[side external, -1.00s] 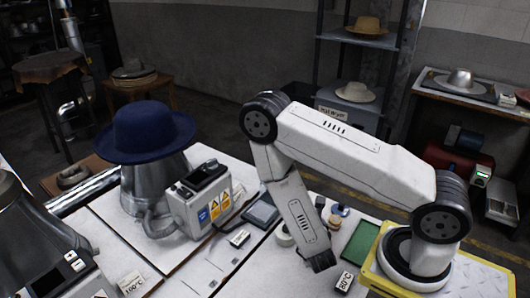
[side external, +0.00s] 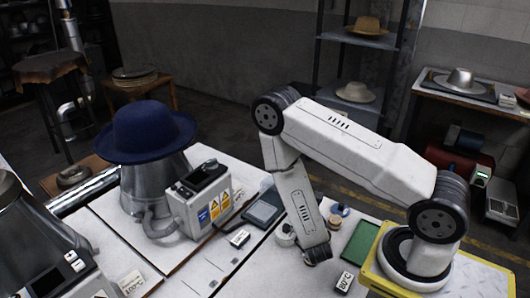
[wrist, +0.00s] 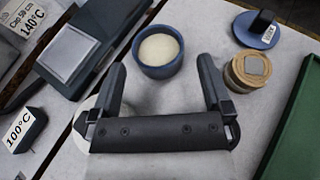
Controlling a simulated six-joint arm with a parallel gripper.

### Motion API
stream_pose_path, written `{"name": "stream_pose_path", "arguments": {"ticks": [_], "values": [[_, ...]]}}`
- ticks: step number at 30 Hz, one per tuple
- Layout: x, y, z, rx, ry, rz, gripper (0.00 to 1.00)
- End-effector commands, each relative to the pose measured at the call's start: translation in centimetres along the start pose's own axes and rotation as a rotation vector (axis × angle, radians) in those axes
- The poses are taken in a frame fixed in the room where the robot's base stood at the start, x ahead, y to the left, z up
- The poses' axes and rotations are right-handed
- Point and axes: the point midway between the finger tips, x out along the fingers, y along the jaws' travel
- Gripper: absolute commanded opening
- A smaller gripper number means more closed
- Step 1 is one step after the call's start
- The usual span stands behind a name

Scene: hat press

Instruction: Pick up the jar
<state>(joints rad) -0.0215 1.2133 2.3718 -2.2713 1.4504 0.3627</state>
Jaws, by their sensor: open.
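The likely jar is a small round blue pot (wrist: 160,55) with pale cream contents, standing upright on the light bench just beyond my gripper in the wrist view. In the side view I cannot make it out; my arm probably covers it. My gripper (wrist: 161,66) is open, its two fingers spread left and right with nothing between them. The fingertips point toward the pot, and I cannot tell whether they touch it. In the side view my gripper (side external: 317,255) is low over the bench.
A green mat (wrist: 296,130) lies further right. A dark device (wrist: 75,50) lies left. A white round item (wrist: 91,108) is partly behind my gripper. A blue hat (side external: 148,132) stands left.

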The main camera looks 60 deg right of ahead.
Motion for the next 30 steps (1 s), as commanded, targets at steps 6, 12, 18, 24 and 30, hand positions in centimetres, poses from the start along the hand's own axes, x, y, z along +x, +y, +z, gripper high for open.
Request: {"name": "stream_pose_path", "arguments": {"ticks": [6, 12, 18, 24, 30], "values": [[1.8, 0.0, 0.0, 0.003, -0.001, -0.003, 1.00], [3.7, 0.1, 0.1, 0.003, 0.000, -0.004, 1.00], [4.6, 0.1, 0.1, 0.002, 0.000, -0.002, 1.00], [4.7, 0.2, 0.1, 0.000, 0.001, 0.000, 1.00], [4.7, 0.1, 0.1, 0.000, 0.001, -0.001, 1.00]]}}
